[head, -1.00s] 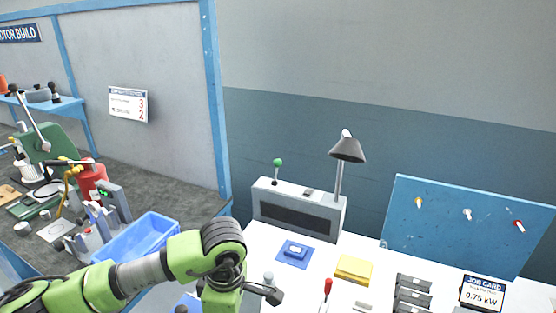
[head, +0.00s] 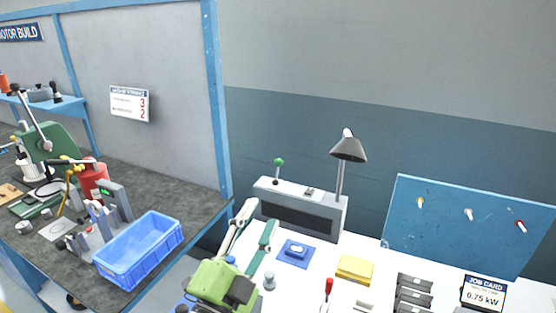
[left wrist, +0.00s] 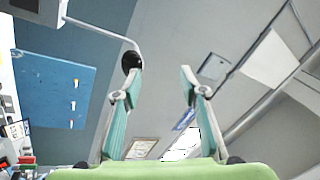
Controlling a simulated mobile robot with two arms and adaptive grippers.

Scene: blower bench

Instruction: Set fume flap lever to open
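The fume flap lever (head: 278,169) is a thin stem with a green knob, upright on top of the grey fume box (head: 300,213) at the back left of the white bench. My left gripper (head: 261,213) is open and empty. Its two fingers point up in front of the box's left end, below the lever in the picture, with no visible contact. In the left wrist view the spread fingers (left wrist: 160,82) have nothing between them, and I cannot make out the lever there. My right gripper is not in view.
A lamp (head: 347,150) rises at the box's right end. The white bench holds a blue pad (head: 296,252), a yellow block (head: 354,269) and a red-handled tool (head: 328,289). A blue pegboard (head: 450,225) stands behind. A blue crate (head: 140,250) sits on the left bench.

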